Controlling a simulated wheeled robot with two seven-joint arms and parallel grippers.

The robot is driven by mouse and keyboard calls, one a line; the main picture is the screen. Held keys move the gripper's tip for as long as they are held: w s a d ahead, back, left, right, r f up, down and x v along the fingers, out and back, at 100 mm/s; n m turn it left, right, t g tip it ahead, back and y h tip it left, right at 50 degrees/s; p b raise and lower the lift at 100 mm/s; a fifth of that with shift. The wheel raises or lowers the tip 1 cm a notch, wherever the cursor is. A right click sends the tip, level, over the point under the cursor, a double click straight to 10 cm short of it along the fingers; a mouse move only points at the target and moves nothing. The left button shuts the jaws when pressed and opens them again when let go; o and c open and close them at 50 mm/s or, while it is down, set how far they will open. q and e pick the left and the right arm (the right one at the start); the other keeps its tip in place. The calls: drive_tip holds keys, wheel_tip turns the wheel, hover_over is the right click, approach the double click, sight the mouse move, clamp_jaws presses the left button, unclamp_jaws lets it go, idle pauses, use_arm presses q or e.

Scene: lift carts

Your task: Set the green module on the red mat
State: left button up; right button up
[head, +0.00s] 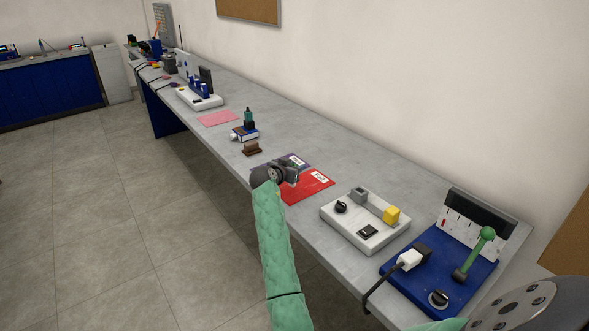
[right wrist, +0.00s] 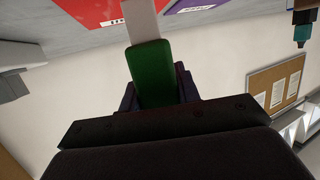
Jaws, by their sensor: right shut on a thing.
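The red mat (head: 312,187) lies flat on the long grey bench, with a white label on it. It also shows at the top of the right wrist view (right wrist: 92,12). My right gripper (head: 291,176) is over the mat's left edge in the head view. In the right wrist view, my right gripper (right wrist: 158,92) is shut on the green module (right wrist: 153,68), a green block with a pale end. The module appears apart from the mat; the exact gap is hard to tell. In the head view the gripper mostly hides it. My left gripper is not in view.
A purple mat (head: 299,160) adjoins the red one. A white panel (head: 366,222) with a knob and a yellow block stands to the right, then a blue lever station (head: 460,265). A brown block (head: 252,149) and blue-white box (head: 243,133) stand left.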

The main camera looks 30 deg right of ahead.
drive_tip(key=shift+f, duration=0.85)
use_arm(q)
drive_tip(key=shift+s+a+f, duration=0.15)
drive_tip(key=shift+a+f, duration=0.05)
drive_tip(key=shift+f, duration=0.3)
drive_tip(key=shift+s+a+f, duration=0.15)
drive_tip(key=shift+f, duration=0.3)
use_arm(e)
drive_tip(key=shift+f, duration=0.1)
drive_tip(key=o, duration=1)
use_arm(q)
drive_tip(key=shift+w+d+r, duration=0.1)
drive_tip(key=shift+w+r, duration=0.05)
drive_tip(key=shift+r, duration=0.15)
